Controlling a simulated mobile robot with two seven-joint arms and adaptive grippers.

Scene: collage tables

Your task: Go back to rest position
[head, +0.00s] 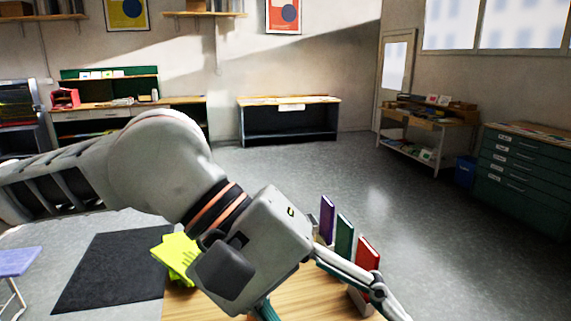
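My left arm comes in from the left and crosses the middle of the head view. Its gripper (325,303) is over the wooden table (305,287) at the bottom of the picture. The two fingers are spread wide apart, with nothing seen between them. Their tips run out of the bottom edge. My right gripper is not in view.
Upright purple (327,219), green (344,236) and red (368,253) books stand just behind the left gripper. Yellow-green gloves (175,254) lie at the table's left, partly behind my wrist. A black mat (105,270) lies further left. The floor (400,210) beyond is clear.

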